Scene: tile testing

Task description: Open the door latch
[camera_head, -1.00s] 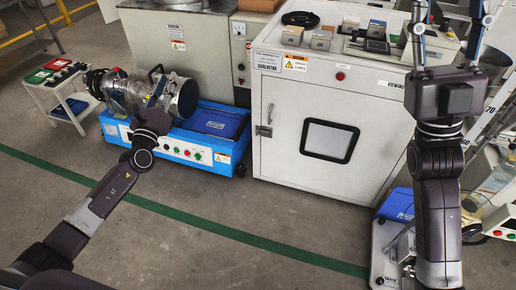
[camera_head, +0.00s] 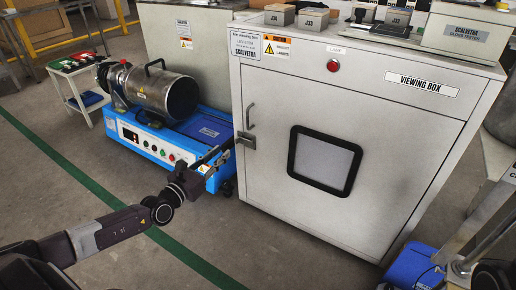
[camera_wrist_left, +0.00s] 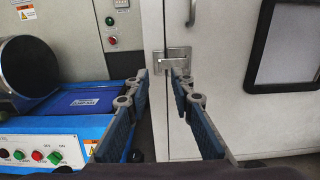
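The small metal door latch (camera_head: 246,140) sits on the left edge of the white viewing box's door (camera_head: 268,175). It also shows in the left wrist view, with the latch (camera_wrist_left: 174,57) straight ahead, crossing the door seam. My left gripper (camera_head: 224,153) reaches in from the lower left, its tips close to the latch. In the left wrist view my left gripper (camera_wrist_left: 163,82) is open, with one finger on each side of the line to the latch. Nothing is between the fingers, and I cannot tell whether they touch the latch. The door looks shut. My right gripper is not in view.
A curved handle (camera_head: 250,117) is above the latch, and a dark-framed window (camera_head: 324,160) is in the door. A blue machine (camera_head: 165,145) with a metal cylinder (camera_head: 165,91) stands just left of the box. The floor in front is open.

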